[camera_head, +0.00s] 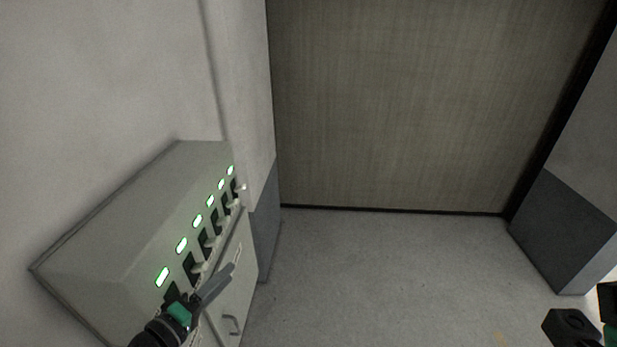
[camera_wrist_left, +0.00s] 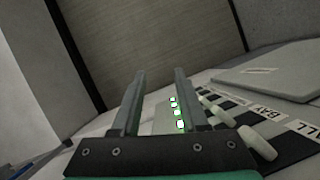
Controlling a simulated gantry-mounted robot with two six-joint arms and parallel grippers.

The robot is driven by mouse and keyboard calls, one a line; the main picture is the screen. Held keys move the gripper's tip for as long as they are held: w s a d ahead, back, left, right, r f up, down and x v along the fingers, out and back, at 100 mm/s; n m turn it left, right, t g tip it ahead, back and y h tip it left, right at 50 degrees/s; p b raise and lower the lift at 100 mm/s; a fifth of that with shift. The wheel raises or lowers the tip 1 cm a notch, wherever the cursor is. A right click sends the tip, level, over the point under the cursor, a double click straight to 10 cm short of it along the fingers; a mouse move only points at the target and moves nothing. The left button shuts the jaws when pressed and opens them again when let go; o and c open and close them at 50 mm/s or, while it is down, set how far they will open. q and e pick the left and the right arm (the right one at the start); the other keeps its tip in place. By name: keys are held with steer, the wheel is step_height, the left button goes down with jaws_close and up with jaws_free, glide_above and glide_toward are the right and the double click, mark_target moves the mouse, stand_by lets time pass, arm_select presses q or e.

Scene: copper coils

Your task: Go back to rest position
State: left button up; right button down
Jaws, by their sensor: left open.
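My left gripper (camera_head: 222,280) is at the lower left in the head view, in front of the grey switch box (camera_head: 120,220). In the left wrist view my left gripper (camera_wrist_left: 159,75) has its two fingers apart with nothing between them. The box's row of switches (camera_head: 204,240) and lit green lights (camera_head: 197,220) runs beside and beyond the gripper. In the left wrist view pale switch levers (camera_wrist_left: 258,142) lie just right of the fingers. Contact with the box cannot be told. Only dark parts of my right arm (camera_head: 570,326) show at the lower right; its fingers are not visible.
A wall (camera_head: 110,70) carries the box on the left. A wide door-like panel (camera_head: 400,110) closes the far side. A small handle (camera_head: 231,323) sits on the cabinet front below the switches. The grey floor (camera_head: 390,275) in the middle is clear.

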arm_select(q)
steer(key=s+d+r+m+t, duration=0.2)
steer(key=d+r+m, duration=0.1)
steer(key=r, duration=0.7)
steer(key=s+d+r+m+t+h, duration=0.1)
steer(key=s+d+r+m+t, duration=0.15)
steer(key=r, duration=0.75)
steer(key=s+d+r+m+t, duration=0.1)
steer(key=d+r+m+t, duration=0.15)
steer(key=r, duration=0.75)
steer(key=s+a+r+m+t+y, duration=0.1)
steer(key=s+a+r+t+y, duration=0.1)
steer(key=s+r, duration=0.4)
steer(key=s+a+r+m+t+y, duration=0.1)
steer(key=s+a+r+t+y, duration=0.2)
steer(key=s+r, duration=0.3)
steer(key=shift+s+a+r+m+t+y, duration=0.3)
steer(key=shift+s+a+m, duration=0.1)
steer(key=shift+s+a, duration=0.15)
steer(key=shift+w+f, duration=0.1)
